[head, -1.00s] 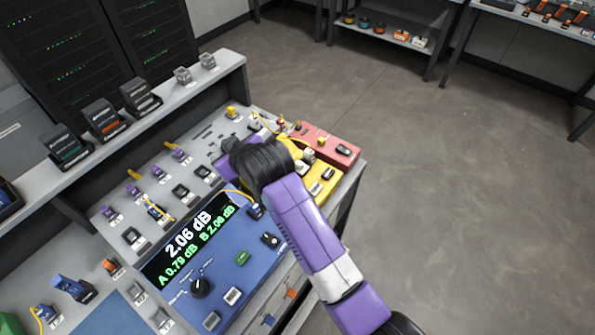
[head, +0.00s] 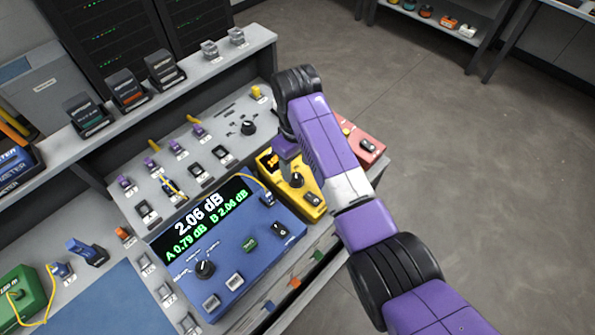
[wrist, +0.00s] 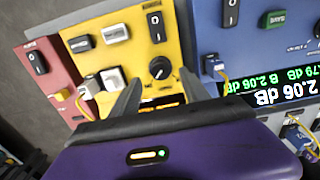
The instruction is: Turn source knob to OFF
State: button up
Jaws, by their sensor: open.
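A yellow unit (head: 291,186) on the bench carries a round black knob (head: 296,181) with a light pointer line. I take it as the source knob, though its lettering is too small to read. In the wrist view the knob (wrist: 159,68) lies just past and between the tips of my gripper (wrist: 158,84). The two dark fingers are spread apart, with nothing held. Whether they touch the knob cannot be told, but a gap seems to show. In the head view my purple arm hides most of the gripper.
A blue meter (head: 235,245) reading 2.06 dB, with its own knob (head: 204,269), stands beside the yellow unit. A red unit (head: 368,143) is on the other side. A grey panel knob (head: 248,127) is behind. Yellow cables (wrist: 221,84) run close by.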

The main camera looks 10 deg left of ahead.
aim_at(296, 177)
jog(key=shift+f, duration=2.2)
jog(key=shift+c, duration=0.2)
grip_shut()
